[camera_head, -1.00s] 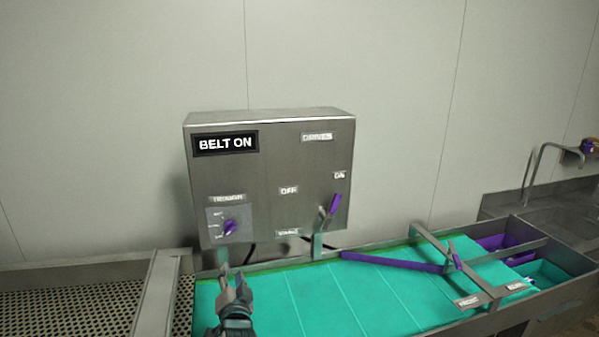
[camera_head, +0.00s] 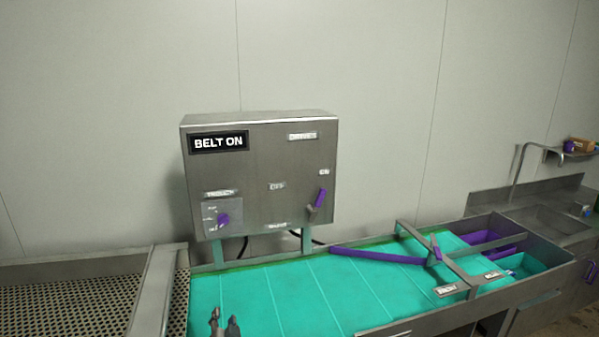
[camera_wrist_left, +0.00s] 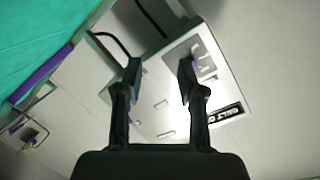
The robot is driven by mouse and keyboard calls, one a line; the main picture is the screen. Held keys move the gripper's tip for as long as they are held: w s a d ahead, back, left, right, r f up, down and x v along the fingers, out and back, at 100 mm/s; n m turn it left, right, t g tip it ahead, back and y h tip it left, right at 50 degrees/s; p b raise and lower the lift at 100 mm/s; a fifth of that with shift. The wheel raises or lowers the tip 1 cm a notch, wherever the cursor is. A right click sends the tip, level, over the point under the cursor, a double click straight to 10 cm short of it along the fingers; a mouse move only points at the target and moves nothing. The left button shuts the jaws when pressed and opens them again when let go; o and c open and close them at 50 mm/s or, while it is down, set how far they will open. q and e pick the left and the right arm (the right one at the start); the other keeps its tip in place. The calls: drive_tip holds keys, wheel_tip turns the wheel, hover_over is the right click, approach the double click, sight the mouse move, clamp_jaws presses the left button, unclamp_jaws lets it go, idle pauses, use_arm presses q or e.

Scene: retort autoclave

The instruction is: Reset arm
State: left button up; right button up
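My left gripper (camera_head: 225,322) shows at the bottom of the head view, low over the green belt (camera_head: 290,290), with its fingers apart. In the left wrist view the two fingers (camera_wrist_left: 158,85) are spread with nothing between them. The grey control box (camera_head: 260,175) stands behind the belt and reads "BELT ON". It has a purple knob (camera_head: 223,219) at lower left and a purple-handled lever (camera_head: 318,204) at right, near the "ON" label. The box also shows in the left wrist view (camera_wrist_left: 175,95), beyond the fingers. My right gripper is not in view.
A purple diverter bar (camera_head: 380,256) lies across the belt, by a metal crossbar (camera_head: 432,255). Purple and green bins are at the belt's right end. A perforated metal table (camera_head: 75,300) is at left, and a sink (camera_head: 550,220) at far right.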

use_arm(q)
drive_tip(key=s+f+n+g+h, duration=0.1)
drive_tip(key=s+f+g, duration=0.2)
drive_tip(key=s+f, duration=0.55)
drive_tip(key=s+f+g+h, duration=0.15)
drive_tip(key=s+f, duration=0.45)
drive_tip(key=f, duration=0.6)
drive_tip(key=s+a+f+n+g+h, duration=0.1)
drive_tip(key=s+f+g, duration=0.35)
drive_tip(key=s, duration=0.75)
drive_tip(key=s+f+n+g+h, duration=0.1)
drive_tip(key=s+f+g, duration=0.1)
drive_tip(key=s+f, duration=0.75)
drive_tip(key=s+f+g+b, duration=0.1)
drive_tip(key=s+f+b, duration=0.1)
drive_tip(key=f, duration=1.2)
drive_tip(key=s+f+g+b, duration=0.1)
drive_tip(key=s+f, duration=0.2)
drive_tip(key=f, duration=1)
drive_tip(key=s+a+f+g+b, duration=0.1)
drive_tip(key=s+a+f+b, duration=0.2)
drive_tip(key=s+f, duration=1.4)
wheel_tip(320, 180, down, 2)
drive_tip(key=shift+s+f, duration=0.15)
drive_tip(key=shift+s, duration=0.05)
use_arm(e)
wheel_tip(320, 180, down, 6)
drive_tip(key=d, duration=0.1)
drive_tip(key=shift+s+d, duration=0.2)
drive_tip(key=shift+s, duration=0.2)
